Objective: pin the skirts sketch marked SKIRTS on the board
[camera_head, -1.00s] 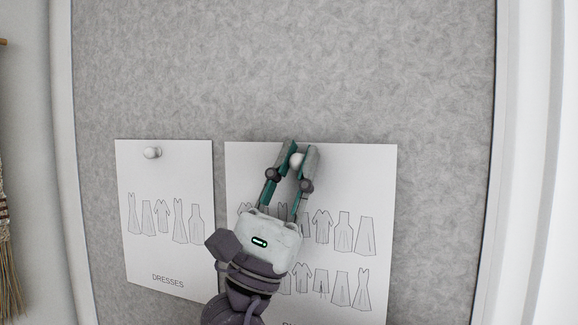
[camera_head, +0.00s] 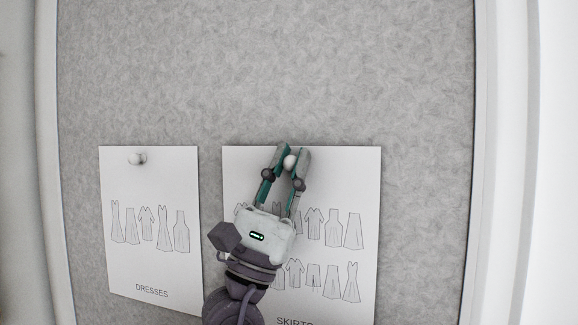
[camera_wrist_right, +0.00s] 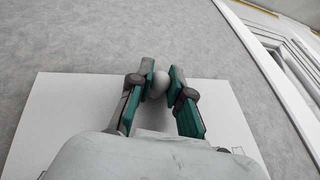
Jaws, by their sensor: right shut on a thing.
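The sheet marked SKIRTS (camera_head: 350,190) lies flat against the grey board (camera_head: 270,70), with rows of garment drawings. Its label shows at the bottom edge of the head view, partly cut off. My right gripper (camera_head: 289,158) is in front of the sheet's top middle, shut on a white round-headed pin (camera_head: 290,162). The pin (camera_wrist_right: 159,84) also shows between the fingertips in the right wrist view, over the sheet's upper edge (camera_wrist_right: 65,95). The pin's point is hidden. My arm covers part of the sheet's left side. My left gripper is not in view.
A sheet marked DRESSES (camera_head: 150,250) hangs to the left, with a white pin (camera_head: 137,159) at its top. A narrow strip of bare board separates the two sheets. The board above is clear. A white frame (camera_head: 487,160) borders the right side.

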